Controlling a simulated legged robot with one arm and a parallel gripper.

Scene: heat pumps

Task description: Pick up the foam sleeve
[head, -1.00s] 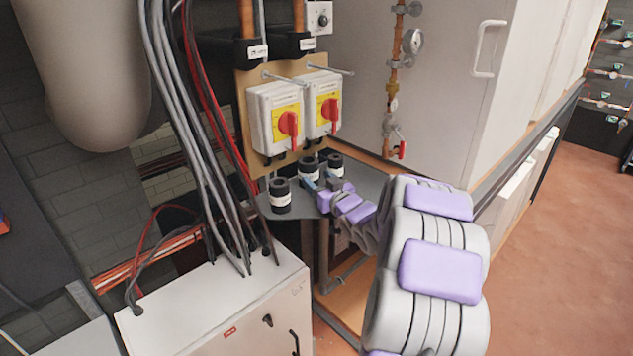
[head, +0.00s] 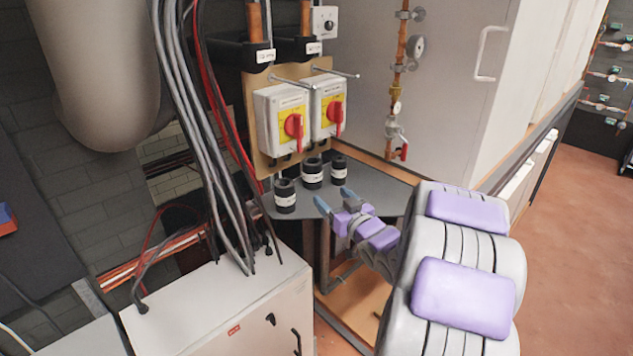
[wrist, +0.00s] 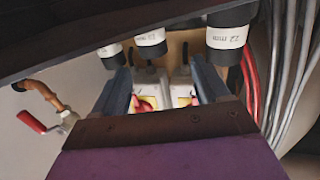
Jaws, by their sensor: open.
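Three black foam sleeves with white bands stand upright on a grey shelf (head: 375,187). In the head view they are the left sleeve (head: 285,196), the middle sleeve (head: 312,173) and the right sleeve (head: 339,168). My gripper (head: 334,200) is open and empty, in front of the middle and right sleeves and apart from them. The wrist view looks upside down. It shows the sleeve at right (wrist: 228,35), labelled 22 mm, the middle one (wrist: 150,40) and the left one (wrist: 110,52), all beyond the finger tips. Which sleeve is meant I cannot tell.
Two switch boxes with red knobs (head: 293,126) are on a board behind the shelf. Grey and red cables (head: 205,150) hang at left above a white cabinet (head: 225,310). A copper pipe with a red-handled valve (head: 403,150) is at the back right.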

